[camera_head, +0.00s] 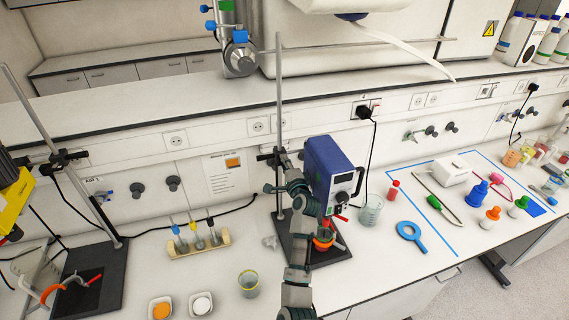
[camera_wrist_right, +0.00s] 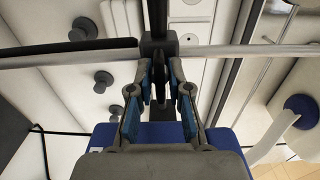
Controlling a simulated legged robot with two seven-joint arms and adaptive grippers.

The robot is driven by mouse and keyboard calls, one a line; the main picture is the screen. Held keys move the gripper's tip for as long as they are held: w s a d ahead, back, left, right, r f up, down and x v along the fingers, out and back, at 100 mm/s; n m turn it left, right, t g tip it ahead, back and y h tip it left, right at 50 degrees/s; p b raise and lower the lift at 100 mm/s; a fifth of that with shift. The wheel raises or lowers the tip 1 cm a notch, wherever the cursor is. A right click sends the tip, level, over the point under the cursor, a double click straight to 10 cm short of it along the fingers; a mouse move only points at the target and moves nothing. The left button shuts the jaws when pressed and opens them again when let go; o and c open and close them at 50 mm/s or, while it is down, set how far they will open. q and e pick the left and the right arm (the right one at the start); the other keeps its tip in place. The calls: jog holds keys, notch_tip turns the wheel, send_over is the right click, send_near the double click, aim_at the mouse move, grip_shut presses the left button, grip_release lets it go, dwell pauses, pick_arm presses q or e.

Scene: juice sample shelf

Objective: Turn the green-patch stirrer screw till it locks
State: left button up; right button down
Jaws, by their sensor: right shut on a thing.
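The blue stirrer (camera_head: 332,170) is mounted by the tall metal rod (camera_head: 280,110) of a stand with a dark base, its dark display facing forward. I cannot make out a green patch on it for sure. My right gripper (camera_head: 278,160) is at the rod clamp, left of the stirrer's top, and its arm hides part of the stirrer front. In the right wrist view, my right gripper (camera_wrist_right: 161,72) is shut on a thin dark screw wing (camera_wrist_right: 161,84), just below the rod clamp. The screw's turn angle is hard to read. My left gripper is not in view.
A tube rack (camera_head: 198,243) is to the left. A black cable (camera_head: 374,150) hangs behind the stirrer.

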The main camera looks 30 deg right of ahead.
jog(key=shift+f, duration=0.3)
jog(key=c, duration=1.3)
grip_release()
jog(key=shift+c, duration=0.2)
jog(key=shift+o, duration=0.9)
jog(key=shift+r, duration=0.1)
jog(key=v, duration=1.1)
jog(key=shift+s, duration=0.4)
